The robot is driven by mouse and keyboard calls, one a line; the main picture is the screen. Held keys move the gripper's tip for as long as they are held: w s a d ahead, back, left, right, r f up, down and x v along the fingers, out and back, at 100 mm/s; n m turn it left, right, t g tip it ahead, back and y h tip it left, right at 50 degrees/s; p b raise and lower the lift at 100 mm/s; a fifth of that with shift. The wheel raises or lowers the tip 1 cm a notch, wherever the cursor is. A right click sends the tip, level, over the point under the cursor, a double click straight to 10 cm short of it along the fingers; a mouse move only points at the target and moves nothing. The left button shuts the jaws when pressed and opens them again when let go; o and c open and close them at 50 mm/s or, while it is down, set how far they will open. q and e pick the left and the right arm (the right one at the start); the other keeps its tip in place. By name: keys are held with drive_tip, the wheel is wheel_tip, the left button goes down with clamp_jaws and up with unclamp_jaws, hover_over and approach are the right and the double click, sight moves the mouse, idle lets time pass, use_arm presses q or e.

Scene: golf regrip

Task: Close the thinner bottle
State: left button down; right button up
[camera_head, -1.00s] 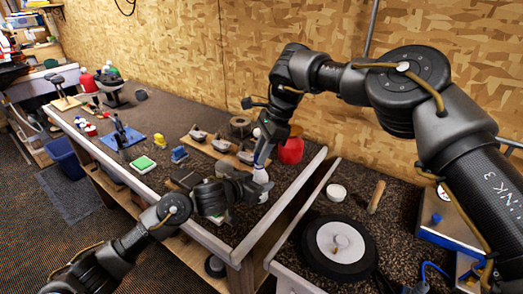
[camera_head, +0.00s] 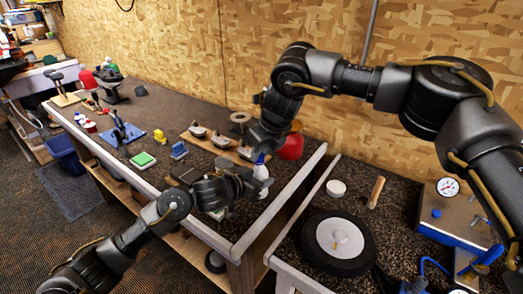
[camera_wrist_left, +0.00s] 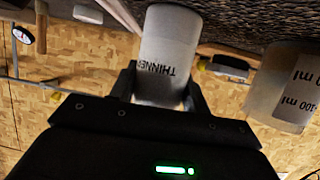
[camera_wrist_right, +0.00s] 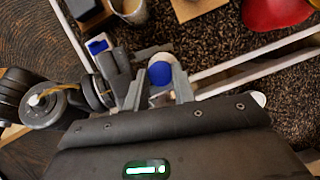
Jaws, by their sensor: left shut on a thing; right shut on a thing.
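The white thinner bottle (camera_head: 262,175) stands upright at the bench's right end. In the left wrist view the bottle (camera_wrist_left: 166,55) shows its THINNER label between my fingers. My left gripper (camera_head: 254,183) is shut on its body from the left. My right gripper (camera_head: 261,152) is above the bottle, pointing down, shut on the blue cap (camera_wrist_right: 160,73). In the right wrist view white shows just around the cap, between the fingertips. The cap is at the bottle's top; I cannot tell whether it is seated or turned tight.
A measuring cup (camera_wrist_left: 283,88) marked in ml is near the bottle in the left wrist view. A red object (camera_head: 291,147) stands behind my right gripper. Raised wooden edges (camera_head: 285,205) border the bench's right end. Golf club heads on a wooden rack (camera_head: 215,143) lie farther left.

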use_arm(q)
drive_tip(key=shift+f, duration=0.2)
use_arm(e)
drive_tip(key=m, duration=0.1)
drive_tip(key=m+h, duration=0.1)
drive_tip(key=m, duration=0.1)
drive_tip(key=m+t, duration=0.1)
drive_tip(key=m, duration=0.1)
drive_tip(key=shift+s+a+h, duration=0.2)
drive_tip(key=shift+a+h, duration=0.15)
drive_tip(key=shift+h, duration=0.05)
drive_tip(key=m+h, duration=0.1)
drive_tip(key=m, duration=0.2)
drive_tip(key=shift+a, duration=0.1)
drive_tip(key=m+h, duration=0.2)
drive_tip(key=m, duration=0.3)
drive_tip(key=shift+a, duration=0.15)
use_arm(q)
drive_tip(key=shift+a, duration=0.1)
use_arm(e)
drive_tip(key=shift+f+m+g+h, duration=0.2)
drive_tip(key=shift+m+g+h, duration=0.1)
drive_tip(key=shift+m, duration=0.6)
drive_tip(key=shift+r+m, duration=0.1)
drive_tip(key=shift+m, duration=0.7)
drive_tip(key=o, duration=0.9)
drive_tip(key=shift+o, duration=0.2)
drive_tip(key=shift+w, duration=0.1)
